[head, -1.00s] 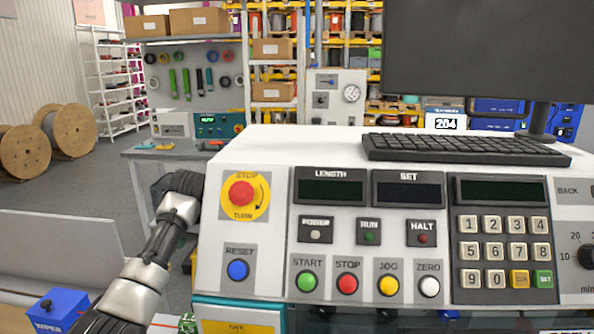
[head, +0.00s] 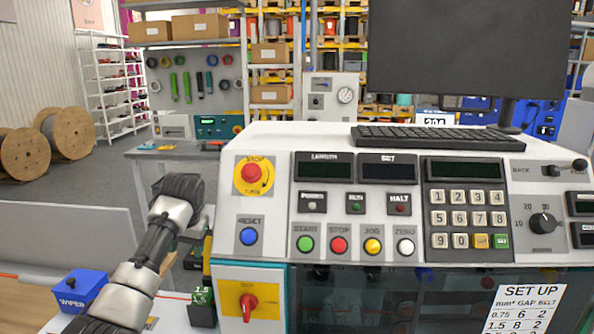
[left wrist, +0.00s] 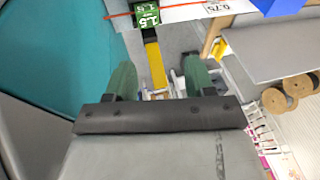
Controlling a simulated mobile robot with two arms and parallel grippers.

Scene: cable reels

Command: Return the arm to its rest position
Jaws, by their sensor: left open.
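My left arm (head: 150,255) comes in from the lower left of the head view and reaches up beside the left end of the control panel. Its dark wrist end (head: 180,188) is apart from the panel face, left of the red stop button (head: 252,173). The fingers are hidden in the head view. In the left wrist view my left gripper (left wrist: 159,76) shows two green fingers spread apart with nothing between them. My right gripper is out of view.
The control panel (head: 270,215) fills the middle and right, with a keyboard (head: 435,137) and monitor on top. A blue wiper box (head: 82,290) and a green 1.5 tag (head: 202,296) are close to my arm. Wooden reels (head: 65,130) stand on the floor at far left.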

